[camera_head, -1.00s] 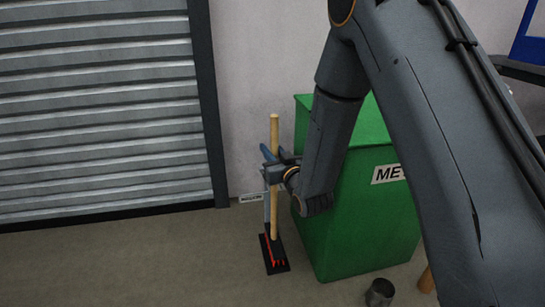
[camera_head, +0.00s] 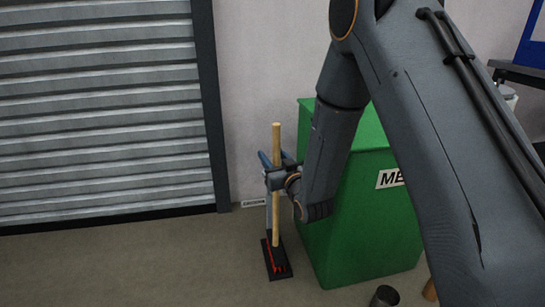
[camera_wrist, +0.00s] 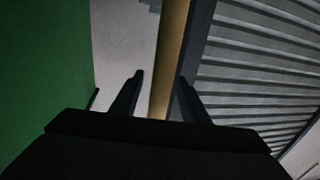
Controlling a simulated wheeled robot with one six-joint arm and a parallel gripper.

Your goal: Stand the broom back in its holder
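The broom's wooden handle (camera_head: 277,222) stands upright above a black base plate (camera_head: 284,272) on the floor, beside the green bin. Red bristles (camera_head: 270,256) show at the base; I cannot tell exactly how the broom's foot sits in the holder. My gripper (camera_head: 276,160) is at the upper part of the handle, coming from the bin side. In the wrist view the handle (camera_wrist: 170,50) passes between my two fingers (camera_wrist: 160,76). The fingers are spread, with a gap between the handle and the left finger. The right finger is close to the handle.
A green bin (camera_head: 345,235) stands right of the broom, close to my forearm. A grey roller shutter (camera_head: 100,110) is at the left. A small label (camera_head: 253,203) is low on the wall. The floor at front left is clear.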

